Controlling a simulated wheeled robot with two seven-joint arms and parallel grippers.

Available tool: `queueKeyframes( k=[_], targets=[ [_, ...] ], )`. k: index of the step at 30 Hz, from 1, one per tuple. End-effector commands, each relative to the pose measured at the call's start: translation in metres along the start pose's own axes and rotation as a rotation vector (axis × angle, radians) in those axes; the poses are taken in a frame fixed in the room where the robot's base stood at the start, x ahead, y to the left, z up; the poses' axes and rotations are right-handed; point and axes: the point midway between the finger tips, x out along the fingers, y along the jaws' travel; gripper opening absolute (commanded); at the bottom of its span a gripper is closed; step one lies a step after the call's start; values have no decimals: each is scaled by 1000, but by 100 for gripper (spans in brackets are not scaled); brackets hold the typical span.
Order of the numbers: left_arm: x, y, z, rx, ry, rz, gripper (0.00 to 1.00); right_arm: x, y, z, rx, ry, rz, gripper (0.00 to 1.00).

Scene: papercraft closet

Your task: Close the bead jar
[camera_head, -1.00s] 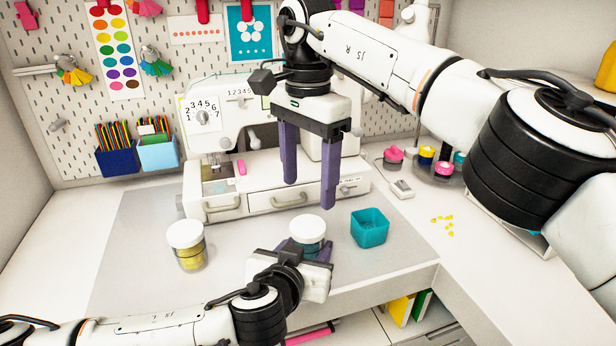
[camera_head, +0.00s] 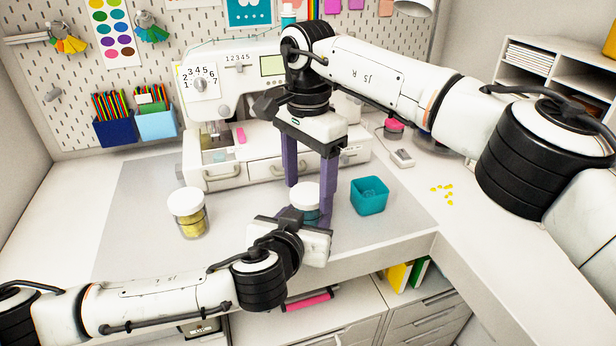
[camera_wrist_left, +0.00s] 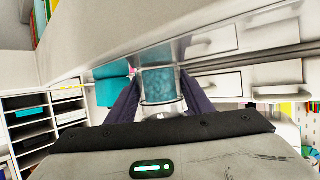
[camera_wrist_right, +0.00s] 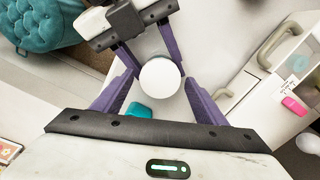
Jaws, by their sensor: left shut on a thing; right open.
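A clear jar of teal beads (camera_wrist_left: 158,86) stands on the grey mat, and my left gripper (camera_wrist_left: 158,95) is shut around its sides. A white lid (camera_head: 305,195) covers the top of this jar; I cannot tell whether it is fully seated. My right gripper (camera_head: 309,196) is open and points down, with its purple fingers on either side of the lid. In the right wrist view the round white lid (camera_wrist_right: 160,79) lies between the right fingers with gaps. The left gripper also shows there behind the lid.
A white-lidded jar with yellow contents (camera_head: 189,215) stands to the left on the mat. A teal open cup (camera_head: 369,196) is close by on the right. A sewing machine (camera_head: 240,160) stands behind. Several yellow bits (camera_head: 446,195) lie on the right worktop.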

Motion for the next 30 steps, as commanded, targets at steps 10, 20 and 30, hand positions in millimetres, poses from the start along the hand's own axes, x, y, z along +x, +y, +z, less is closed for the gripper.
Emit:
queueKeyframes(
  k=[10, 20, 30],
  targets=[
    [0, 0, 0, 0, 0, 0, 0, 0, 0, 0, 0, 0, 0, 25],
    [0, 0, 0, 0, 0, -1, 0, 0, 0, 0, 331, 1, 0, 23],
    [0, 0, 0, 0, 0, -1, 0, 0, 0, 0, 1106, 0, 0, 23]
  ],
)
